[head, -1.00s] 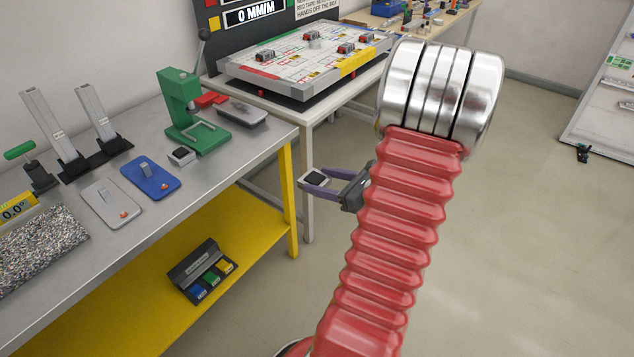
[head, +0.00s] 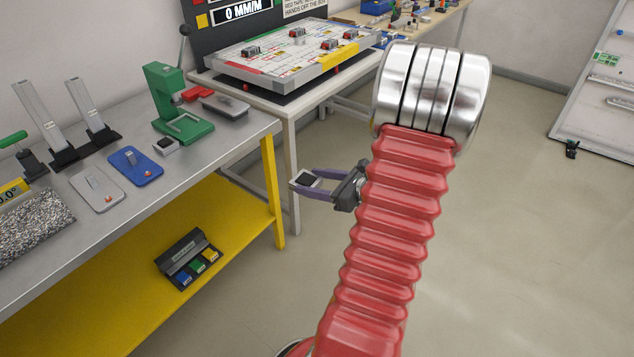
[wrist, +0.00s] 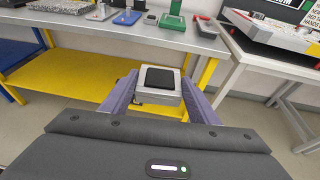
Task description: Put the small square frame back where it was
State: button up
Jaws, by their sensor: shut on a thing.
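My gripper (head: 312,188) is shut on a small square frame (head: 307,180), grey-white with a dark centre. The frame also shows between the purple fingers in the wrist view (wrist: 160,79). It is held in the air, clear of any surface, in front of the gap between the steel bench (head: 232,143) and the white table (head: 292,112). A second small square block (head: 166,147) with a dark top sits on the bench beside the green press (head: 178,105).
A blue plate (head: 135,167) and a grey plate (head: 97,190) lie on the bench. A yellow shelf (head: 130,290) below holds a dark box (head: 188,260). A board with a grid (head: 290,55) covers the white table. Open floor lies to the right.

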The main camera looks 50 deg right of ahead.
jog(key=w+a+f+n+g+y, duration=0.1)
jog(key=w+a+f+n+y, duration=0.15)
jog(key=w+a, duration=0.5)
jog(key=w+a+f+n+g+y, duration=0.1)
jog(key=w+a+f+n+y, duration=0.2)
jog(key=a, duration=0.7)
jog(key=w+a+f+n+g+y, duration=0.1)
jog(key=w+a+n+y, duration=0.15)
jog(key=w+a, duration=0.45)
jog(key=a+f+n+g+y, duration=0.1)
jog(key=a+f+g+y, duration=0.1)
jog(key=a, duration=1.1)
jog(key=shift+f+n+g+y, duration=0.3)
jog(key=shift+f+n+g, duration=0.1)
jog(key=shift+g, duration=0.1)
jog(key=shift+w, duration=0.15)
